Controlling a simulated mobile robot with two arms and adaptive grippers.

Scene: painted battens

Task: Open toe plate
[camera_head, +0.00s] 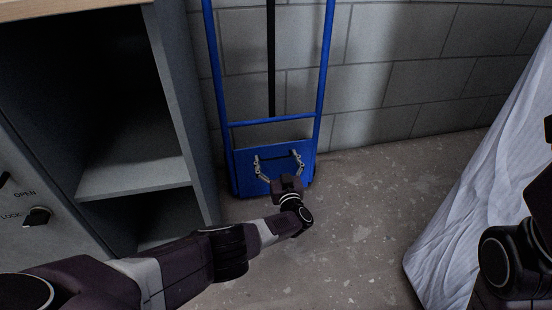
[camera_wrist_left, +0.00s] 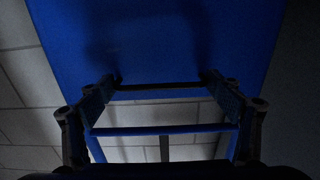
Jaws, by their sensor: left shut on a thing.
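A blue hand truck (camera_head: 323,70) stands upright against the block wall. Its blue toe plate (camera_head: 306,178) is folded up flat against the bottom of the frame. My left gripper (camera_head: 277,160) is at the toe plate, its two fingers wide apart and bearing on it. In the left wrist view, the plate (camera_wrist_left: 165,38) fills the upper middle, and the fingers of the gripper (camera_wrist_left: 160,80) reach to it from both sides. The exact contact is too dark to make out. Part of the plate is hidden behind the gripper. My right gripper is out of view.
A grey cabinet (camera_head: 190,110) with open shelves stands close on the left, beside my left arm. A white draped sheet (camera_head: 465,210) hangs at the right. The concrete floor (camera_head: 360,215) between them is clear. The block wall (camera_head: 420,85) is behind the truck.

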